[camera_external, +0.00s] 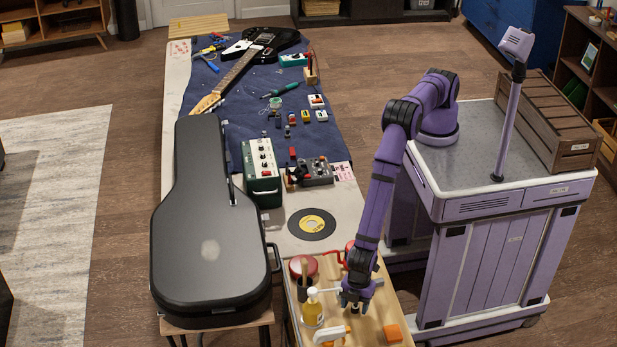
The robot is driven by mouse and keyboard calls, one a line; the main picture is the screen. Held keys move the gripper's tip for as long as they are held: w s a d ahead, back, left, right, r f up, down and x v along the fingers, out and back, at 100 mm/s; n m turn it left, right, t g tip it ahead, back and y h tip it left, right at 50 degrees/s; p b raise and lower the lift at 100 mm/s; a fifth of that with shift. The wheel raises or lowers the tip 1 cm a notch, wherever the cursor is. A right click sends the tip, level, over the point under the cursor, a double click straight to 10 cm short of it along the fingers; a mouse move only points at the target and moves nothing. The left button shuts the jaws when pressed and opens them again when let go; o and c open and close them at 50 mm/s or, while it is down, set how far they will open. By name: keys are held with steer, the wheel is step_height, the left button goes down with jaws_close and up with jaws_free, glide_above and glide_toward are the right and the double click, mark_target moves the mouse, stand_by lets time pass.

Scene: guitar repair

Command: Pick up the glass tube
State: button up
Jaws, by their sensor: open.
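My gripper (355,306) points down over the small wooden table (370,329) at the bottom of the view. Its fingers are small here and show no clear object between them. I cannot make out a glass tube anywhere for certain; it may be hidden by the gripper or too small to tell. A pale bar-like thing (326,290) lies just left of the gripper, and I cannot tell what it is.
Left of the gripper stand a yellow pump bottle (312,312), a dark cup (305,291) and a red round tin (303,266). An orange block (392,333) lies to the right. A black guitar case (207,230) and a record (312,225) lie beyond.

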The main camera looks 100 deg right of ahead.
steer(key=shift+f, duration=0.1)
steer(key=c, duration=0.8)
